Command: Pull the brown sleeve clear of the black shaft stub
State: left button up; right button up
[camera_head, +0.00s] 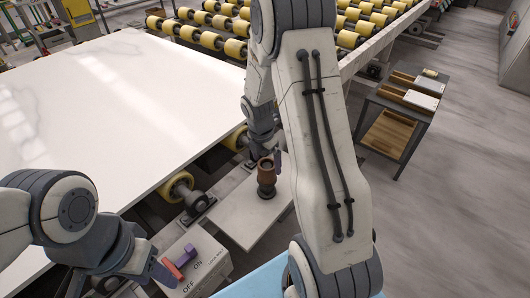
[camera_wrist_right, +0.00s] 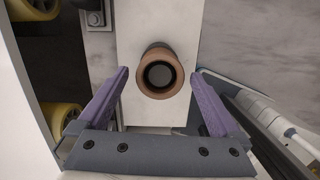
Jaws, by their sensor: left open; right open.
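The brown sleeve (camera_head: 266,169) stands upright above a dark base (camera_head: 266,190) on a pale plate. In the right wrist view I look down into the sleeve (camera_wrist_right: 146,84) as a brown ring, with the dark round end of the black shaft stub (camera_wrist_right: 160,75) inside it. My right gripper (camera_wrist_right: 158,73) is open, its purple fingers on either side of the sleeve with gaps, apart from it. In the head view its arm hides most of this gripper. My left gripper (camera_head: 175,265) is open at the lower left, its fingers around a red switch lever (camera_head: 173,270), contact unclear.
The switch box (camera_head: 205,265) marked ON and OFF stands under my left gripper. A large white slab (camera_head: 90,110) fills the left, with yellow rollers (camera_head: 176,187) along its edge. A side table (camera_head: 395,120) with small boxes stands at the right; the floor beyond is open.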

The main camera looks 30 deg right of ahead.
aim_at(267, 165)
jog(key=f, duration=0.5)
jog(key=shift+w+d+b, duration=0.15)
jog(key=shift+d+b, duration=0.15)
jog(key=shift+d, duration=0.05)
jog(key=shift+r, duration=0.1)
jog(key=c, duration=1.3)
jog(key=shift+r, duration=0.1)
jog(key=shift+c, duration=0.3)
